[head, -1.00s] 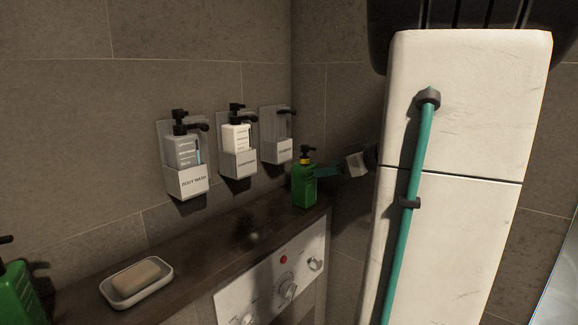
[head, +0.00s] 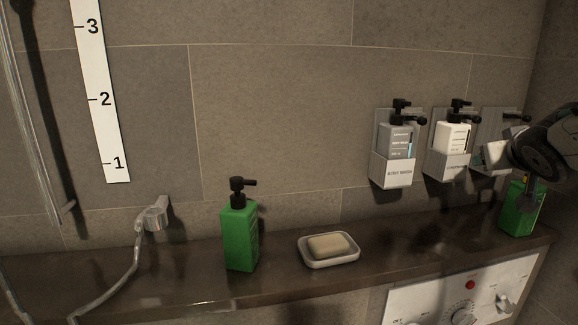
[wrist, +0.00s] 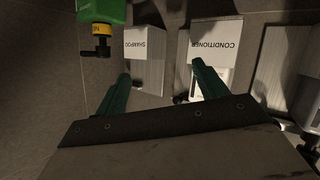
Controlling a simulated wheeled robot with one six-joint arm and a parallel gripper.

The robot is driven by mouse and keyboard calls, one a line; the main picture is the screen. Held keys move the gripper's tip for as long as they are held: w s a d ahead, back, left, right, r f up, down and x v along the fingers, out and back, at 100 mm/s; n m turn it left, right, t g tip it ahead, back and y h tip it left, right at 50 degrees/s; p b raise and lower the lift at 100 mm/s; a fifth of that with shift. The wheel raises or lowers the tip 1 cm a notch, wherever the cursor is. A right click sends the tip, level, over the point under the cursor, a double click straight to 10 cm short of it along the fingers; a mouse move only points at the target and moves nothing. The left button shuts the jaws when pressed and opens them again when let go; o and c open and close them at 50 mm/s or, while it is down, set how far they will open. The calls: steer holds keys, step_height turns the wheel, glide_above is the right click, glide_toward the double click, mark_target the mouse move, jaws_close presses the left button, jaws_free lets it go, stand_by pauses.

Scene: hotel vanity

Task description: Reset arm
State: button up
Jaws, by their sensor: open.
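My gripper (wrist: 160,82) shows in the wrist view with its two green fingers spread apart and nothing between them. The holder labelled SHAMPOO (wrist: 146,44) and the holder labelled CONDITIONER (wrist: 215,38) lie beyond the fingers. A green pump bottle with a yellow collar (wrist: 101,12) is at the upper left of that view, apart from the fingers. In the head view, my dark arm (head: 540,155) is at the right edge. It partly hides that green bottle (head: 515,215) and the rightmost wall holder (head: 486,125). The fingers are not clear there.
A second green pump bottle (head: 240,240) and a soap dish (head: 312,262) with a soap bar (head: 332,245) stand on the dark shelf (head: 190,287). A shower handset (head: 155,215) is at the left. BODY WASH (head: 395,172) and conditioner (head: 448,165) holders hang on the wall. A control panel (head: 430,305) is below.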

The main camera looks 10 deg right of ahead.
steer(key=s+a+f+n+g+y, duration=0.25)
steer(key=s+a+f, duration=0.3)
steer(key=a, duration=0.55)
steer(key=s+a+f+n+g+y, duration=0.1)
steer(key=s+a+f+g+y, duration=0.4)
steer(key=a, duration=0.6)
steer(key=s+f+g, duration=0.3)
steer(key=s+f, duration=0.1)
steer(key=s, duration=0.5)
steer(key=shift+a+f, duration=0.15)
